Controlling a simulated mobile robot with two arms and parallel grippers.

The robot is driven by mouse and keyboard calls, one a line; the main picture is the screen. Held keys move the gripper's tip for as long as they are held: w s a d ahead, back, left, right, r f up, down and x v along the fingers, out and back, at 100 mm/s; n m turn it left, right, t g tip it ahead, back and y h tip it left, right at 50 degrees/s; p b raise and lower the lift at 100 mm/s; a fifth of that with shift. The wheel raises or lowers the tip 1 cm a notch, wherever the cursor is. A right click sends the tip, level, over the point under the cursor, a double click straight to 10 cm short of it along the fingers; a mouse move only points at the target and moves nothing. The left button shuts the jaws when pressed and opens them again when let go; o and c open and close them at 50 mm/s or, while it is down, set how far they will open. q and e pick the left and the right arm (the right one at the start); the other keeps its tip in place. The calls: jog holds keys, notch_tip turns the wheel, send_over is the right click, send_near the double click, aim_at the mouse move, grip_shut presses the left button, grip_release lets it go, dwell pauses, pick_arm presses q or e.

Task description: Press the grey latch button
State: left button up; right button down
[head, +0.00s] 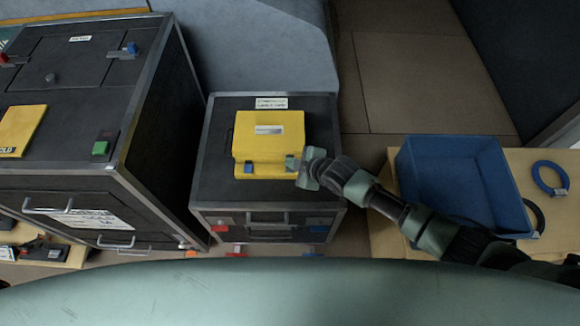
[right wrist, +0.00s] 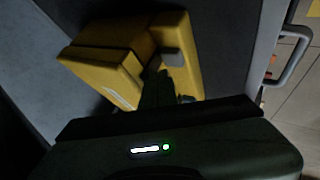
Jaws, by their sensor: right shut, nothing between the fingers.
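A yellow case (head: 268,137) with a pale label stands on a dark cabinet. A blue latch button (head: 248,168) is at the left of its front edge. A grey latch button (head: 290,163) is at the right of that edge. My right gripper (head: 302,166) is shut and empty, at the case's front right corner, close beside the grey button. I cannot tell if they touch. The right wrist view shows the dark shut fingers (right wrist: 157,88) against the yellow case (right wrist: 130,62), and a grey latch piece (right wrist: 172,57) beyond them. My left gripper is not in view.
The dark cabinet (head: 215,187) has drawers with handles in front. A larger dark cabinet (head: 150,100) stands to the left, carrying a green button (head: 101,147) and a yellow card. At right, a blue bin (head: 408,185) and blue ring (head: 538,178) rest on a wooden surface.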

jog(key=shift+f, duration=0.35)
jog(key=shift+f+b, duration=0.7)
dwell(0.6)
jog(key=shift+r, duration=0.1)
jog(key=shift+r+p, duration=0.95)
jog(key=shift+p, duration=0.05)
notch_tip(320, 180, up, 5)
jog(key=p, duration=0.4)
jog(key=shift+r+p, duration=0.1)
jog(key=shift+p, duration=0.3)
dwell(0.4)
